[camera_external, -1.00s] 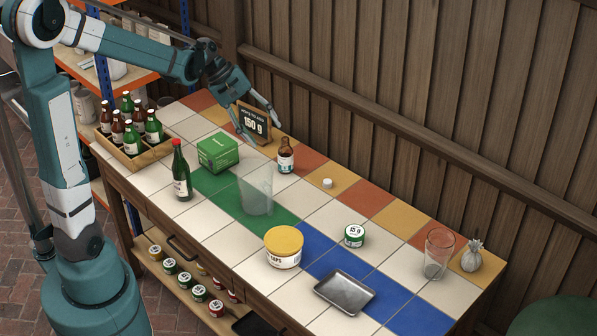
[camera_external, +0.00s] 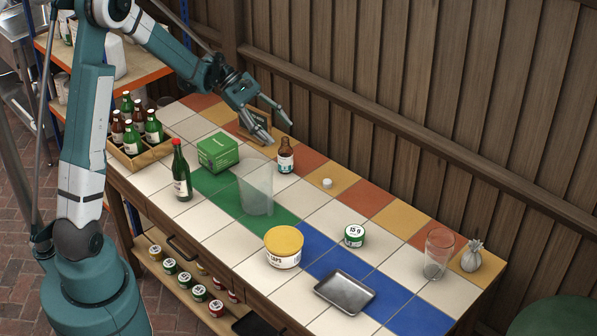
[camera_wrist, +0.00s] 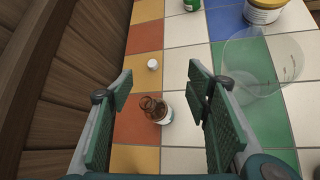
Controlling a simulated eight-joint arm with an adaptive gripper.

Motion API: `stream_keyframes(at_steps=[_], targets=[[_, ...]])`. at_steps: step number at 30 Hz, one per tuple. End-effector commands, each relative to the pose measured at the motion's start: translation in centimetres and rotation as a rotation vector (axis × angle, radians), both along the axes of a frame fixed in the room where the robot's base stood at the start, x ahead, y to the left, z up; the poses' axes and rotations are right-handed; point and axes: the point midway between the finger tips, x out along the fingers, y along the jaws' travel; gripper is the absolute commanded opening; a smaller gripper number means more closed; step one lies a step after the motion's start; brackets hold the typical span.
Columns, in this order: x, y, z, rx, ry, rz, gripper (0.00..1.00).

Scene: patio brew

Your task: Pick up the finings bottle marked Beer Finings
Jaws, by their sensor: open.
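A small brown bottle (camera_external: 285,157) with a white and blue label stands upright on the tiles near the wall side of the table. Its label is too small to read. In the wrist view the brown bottle (camera_wrist: 158,110) shows from above, uncapped, between my open fingers and nearer the left one. My gripper (camera_external: 278,133) is open and empty, above and just left of the bottle, not touching it. In the wrist view the gripper's two green pads (camera_wrist: 164,120) are wide apart.
A small white cap (camera_external: 327,183) lies right of the bottle. A clear jug (camera_external: 256,190) and a green box (camera_external: 217,152) stand toward the front left. A wooden wall (camera_external: 400,110) borders the back.

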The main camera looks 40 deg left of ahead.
Motion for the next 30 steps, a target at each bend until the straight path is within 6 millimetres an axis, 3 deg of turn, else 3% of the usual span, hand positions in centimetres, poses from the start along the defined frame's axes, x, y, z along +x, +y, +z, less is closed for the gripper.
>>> stream_keyframes(at_steps=[15, 30], targets=[[3.0, 3.9, -5.6, -0.196, 0.147, 0.072, 0.49], [3.6, 7.2, -10.6, -0.341, 0.262, 0.105, 0.49]])
